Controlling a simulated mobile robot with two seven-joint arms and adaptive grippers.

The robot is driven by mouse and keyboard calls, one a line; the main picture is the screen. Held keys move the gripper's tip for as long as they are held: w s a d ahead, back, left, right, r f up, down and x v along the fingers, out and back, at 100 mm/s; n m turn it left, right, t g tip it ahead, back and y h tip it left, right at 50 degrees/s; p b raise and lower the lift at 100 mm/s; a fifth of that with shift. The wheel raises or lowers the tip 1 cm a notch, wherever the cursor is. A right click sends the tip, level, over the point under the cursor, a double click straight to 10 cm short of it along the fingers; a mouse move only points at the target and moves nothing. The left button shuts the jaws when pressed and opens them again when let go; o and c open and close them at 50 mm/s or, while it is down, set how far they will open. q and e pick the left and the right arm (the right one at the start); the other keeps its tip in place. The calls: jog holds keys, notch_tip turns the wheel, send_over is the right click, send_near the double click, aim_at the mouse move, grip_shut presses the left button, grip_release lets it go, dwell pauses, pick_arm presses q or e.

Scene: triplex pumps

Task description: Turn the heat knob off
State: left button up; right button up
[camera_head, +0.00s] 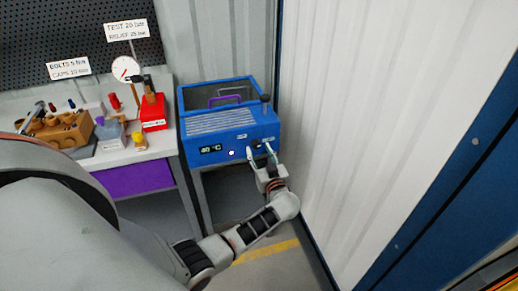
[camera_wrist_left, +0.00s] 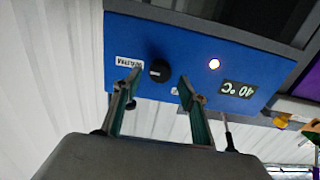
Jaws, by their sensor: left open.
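A black heat knob (camera_wrist_left: 159,71) sticks out of the blue front panel of a bath-like unit (camera_head: 205,142). In the wrist view the panel appears upside down. My left gripper (camera_head: 262,153) is in front of the panel's right part, fingers open. In the wrist view its fingertips (camera_wrist_left: 158,80) stand on either side of the knob with gaps. The knob also shows small between the fingers in the head view (camera_head: 257,145). A lit indicator (camera_wrist_left: 214,64) and a display reading 40 °C (camera_wrist_left: 240,90) are beside it. My right gripper is not in view.
A corrugated wall (camera_head: 345,110) stands close to the unit's right side. A workbench (camera_head: 145,152) with tools, a gauge (camera_head: 125,69) and a red block (camera_head: 153,113) stands to the left.

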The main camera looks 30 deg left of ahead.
aim_at(256, 145)
pick_arm(q)
jog(key=shift+x, duration=1.4)
jog(key=c, duration=1.1)
